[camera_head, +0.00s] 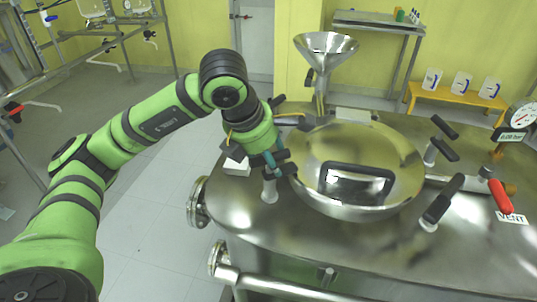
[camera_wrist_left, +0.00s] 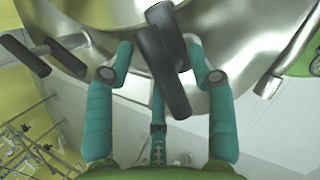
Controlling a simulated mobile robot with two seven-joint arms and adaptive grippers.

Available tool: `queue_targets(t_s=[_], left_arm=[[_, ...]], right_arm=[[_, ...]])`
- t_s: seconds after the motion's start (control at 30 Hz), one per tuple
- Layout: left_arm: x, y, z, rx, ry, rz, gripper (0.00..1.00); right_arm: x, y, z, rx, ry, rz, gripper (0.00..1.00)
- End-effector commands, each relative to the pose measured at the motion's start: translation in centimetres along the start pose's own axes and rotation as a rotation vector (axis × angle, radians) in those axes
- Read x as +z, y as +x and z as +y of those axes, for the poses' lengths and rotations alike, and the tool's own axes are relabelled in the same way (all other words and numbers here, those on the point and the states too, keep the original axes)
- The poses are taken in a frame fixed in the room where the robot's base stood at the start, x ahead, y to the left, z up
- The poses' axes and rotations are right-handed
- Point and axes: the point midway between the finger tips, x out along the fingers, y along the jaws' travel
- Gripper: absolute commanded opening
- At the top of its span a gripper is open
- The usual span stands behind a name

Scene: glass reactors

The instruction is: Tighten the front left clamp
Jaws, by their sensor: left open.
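The front left clamp (camera_head: 269,189) stands at the left edge of the steel reactor lid (camera_head: 375,150). It has a pale metal post and a black handle. My left gripper (camera_head: 272,160) reaches down over this clamp. In the left wrist view, the clamp's black handle (camera_wrist_left: 166,72) lies between the two teal fingers of my open left gripper (camera_wrist_left: 158,62), with a finger on either side. I cannot tell whether a finger touches it. In the head view the gripper partly hides the handle. My right gripper is in neither view.
Another black-handled clamp (camera_head: 440,203) stands at the lid's front right, and one more (camera_head: 436,150) behind it. A black lid handle (camera_head: 358,176) rises in front. A metal funnel (camera_head: 326,48) stands behind. A red vent valve (camera_head: 500,196) is at the right.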

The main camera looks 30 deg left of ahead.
Motion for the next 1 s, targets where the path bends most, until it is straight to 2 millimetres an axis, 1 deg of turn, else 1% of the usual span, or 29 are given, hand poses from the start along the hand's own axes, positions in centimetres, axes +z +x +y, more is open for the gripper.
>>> queue_targets(t_s=[0.17,0.4,0.5,0.6,0.77,1.0], left_arm=[[0.1,-2.6,0.1,0.005,0.001,-0.006,0.56],[0.1,-7.8,0.1,0.004,0.0,-0.007,0.56],[0.1,-9.6,0.1,0.004,0.0,-0.005,0.56],[0.1,-10.8,0.0,0.003,0.0,-0.004,0.56],[0.0,-11.7,0.0,0.001,0.0,-0.002,0.56],[0.0,-11.8,0.0,0.0,0.0,-0.001,0.56]], right_arm=[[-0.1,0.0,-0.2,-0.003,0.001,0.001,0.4],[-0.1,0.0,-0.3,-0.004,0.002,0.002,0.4],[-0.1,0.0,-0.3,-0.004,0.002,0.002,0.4],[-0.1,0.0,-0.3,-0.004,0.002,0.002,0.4],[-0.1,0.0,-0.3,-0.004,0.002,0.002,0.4],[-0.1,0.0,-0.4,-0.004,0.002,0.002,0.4]])
